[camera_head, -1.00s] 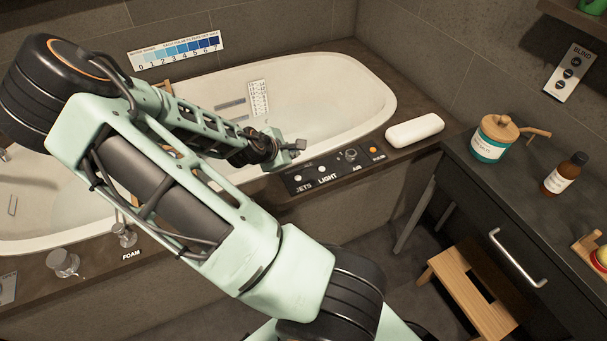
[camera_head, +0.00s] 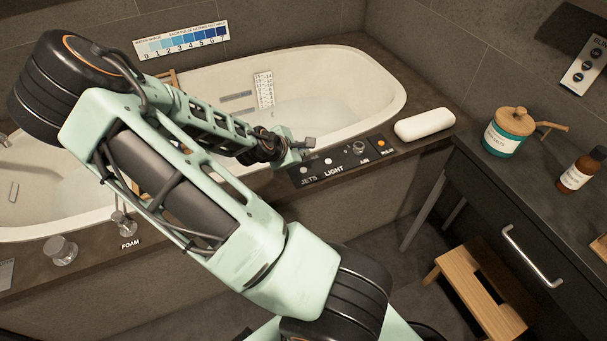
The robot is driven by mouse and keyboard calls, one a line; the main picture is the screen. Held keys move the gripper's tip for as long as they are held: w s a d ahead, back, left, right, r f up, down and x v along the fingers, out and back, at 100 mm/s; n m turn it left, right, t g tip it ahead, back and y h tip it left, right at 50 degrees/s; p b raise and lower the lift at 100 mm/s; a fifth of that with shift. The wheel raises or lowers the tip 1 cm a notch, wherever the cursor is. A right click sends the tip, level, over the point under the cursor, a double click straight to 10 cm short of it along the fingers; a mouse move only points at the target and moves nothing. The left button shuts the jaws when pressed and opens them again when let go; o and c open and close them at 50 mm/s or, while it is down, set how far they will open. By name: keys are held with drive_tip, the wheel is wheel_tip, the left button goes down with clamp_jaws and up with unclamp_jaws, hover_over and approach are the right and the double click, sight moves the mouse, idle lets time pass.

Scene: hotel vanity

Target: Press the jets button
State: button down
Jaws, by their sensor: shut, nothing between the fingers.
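The jets button (camera_head: 305,170) is a small pale round button at the left end of a black control panel (camera_head: 346,164) on the near rim of the bathtub. The white word JETS stands below it. A second pale button (camera_head: 328,162) above the word LIGHT sits just to its right. My gripper (camera_head: 309,143) is shut and empty. In the picture it shows just above the jets button; whether it touches the panel I cannot tell. My arm crosses the left and middle of the view and hides part of the tub rim.
The bathtub (camera_head: 375,85) holds water. The panel also has an AIR knob (camera_head: 358,147) and an orange button (camera_head: 381,142). A white bar-shaped object (camera_head: 425,124) lies right of it. A FOAM knob (camera_head: 123,222) is at left. A dark vanity (camera_head: 490,190) and a wooden stool (camera_head: 475,285) stand at right.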

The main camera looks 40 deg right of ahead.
drive_tip(key=b, duration=0.3)
hover_over(303, 172)
wheel_tip(303, 172, down, 5)
drive_tip(key=shift+w+r, duration=0.1)
drive_tip(key=shift+r, duration=0.1)
drive_tip(key=shift+f+b, duration=0.35)
drive_tip(key=shift+f, duration=0.1)
idle(0.7)
drive_tip(key=shift+f, duration=0.45)
drive_tip(key=shift+f, duration=0.35)
idle(0.4)
drive_tip(key=shift+r, duration=0.1)
drive_tip(key=shift+r+p, duration=0.65)
drive_tip(key=shift+r, duration=0.1)
wheel_tip(303, 172, up, 5)
drive_tip(key=p, duration=0.4)
drive_tip(key=shift+p, duration=0.4)
